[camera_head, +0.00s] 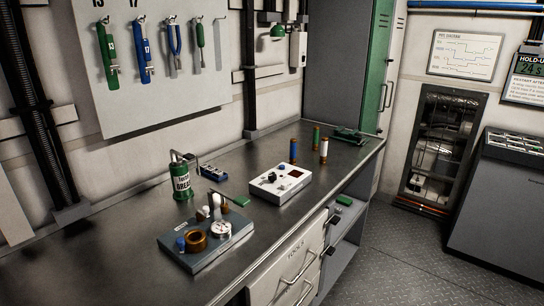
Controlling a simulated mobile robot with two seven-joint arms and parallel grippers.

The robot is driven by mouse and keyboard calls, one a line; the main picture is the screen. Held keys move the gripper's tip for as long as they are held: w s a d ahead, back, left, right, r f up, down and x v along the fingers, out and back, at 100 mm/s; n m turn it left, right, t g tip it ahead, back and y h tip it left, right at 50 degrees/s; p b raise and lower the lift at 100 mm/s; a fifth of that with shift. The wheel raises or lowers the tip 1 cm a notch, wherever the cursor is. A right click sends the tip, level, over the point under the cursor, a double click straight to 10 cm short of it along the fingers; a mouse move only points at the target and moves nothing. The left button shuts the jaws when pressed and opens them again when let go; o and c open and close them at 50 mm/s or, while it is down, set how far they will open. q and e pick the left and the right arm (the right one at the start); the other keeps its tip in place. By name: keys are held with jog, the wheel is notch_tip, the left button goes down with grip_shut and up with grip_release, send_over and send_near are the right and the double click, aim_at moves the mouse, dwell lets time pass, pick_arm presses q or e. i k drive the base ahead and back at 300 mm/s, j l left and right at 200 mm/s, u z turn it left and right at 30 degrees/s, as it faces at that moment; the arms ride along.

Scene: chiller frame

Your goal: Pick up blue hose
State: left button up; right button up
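A short upright blue piece with copper-brown ends (293,151) stands on the dark workbench (110,262), right of the middle of the view. It is the only blue hose-like thing that I see; I cannot tell for sure that it is a hose. A similar green piece (316,138) and a white piece (323,151) stand apart from it to the right. Neither of my grippers is in view, and nothing touches the blue piece.
A white control box (281,187) stands in front of the blue piece. Further left are a green grease can (181,177) and a grey tray (205,259) with small parts. A green tool (357,137) lies toward the cabinet (345,60). Tools hang on a wall board (150,100).

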aim_at(294, 141)
jog(key=l+u, duration=0.1)
jog(key=u, duration=0.3)
jog(key=i+l+u, duration=0.1)
jog(key=u, duration=0.3)
jog(key=l+u, duration=0.2)
jog(key=u, duration=0.2)
jog(key=l+u, duration=0.3)
jog(key=l, duration=0.15)
jog(key=l+u, duration=0.3)
jog(key=l, duration=0.15)
jog(key=l+u, duration=0.15)
jog(key=l, duration=0.3)
jog(key=k+l+u, duration=0.2)
jog(key=l, duration=0.25)
jog(key=k+l, duration=0.1)
jog(key=l, duration=0.35)
jog(key=k+l, duration=0.1)
jog(key=l, duration=0.4)
jog(key=k+l+u, duration=0.1)
jog(key=l, duration=0.35)
jog(key=k+l, duration=0.15)
jog(key=l, duration=0.3)
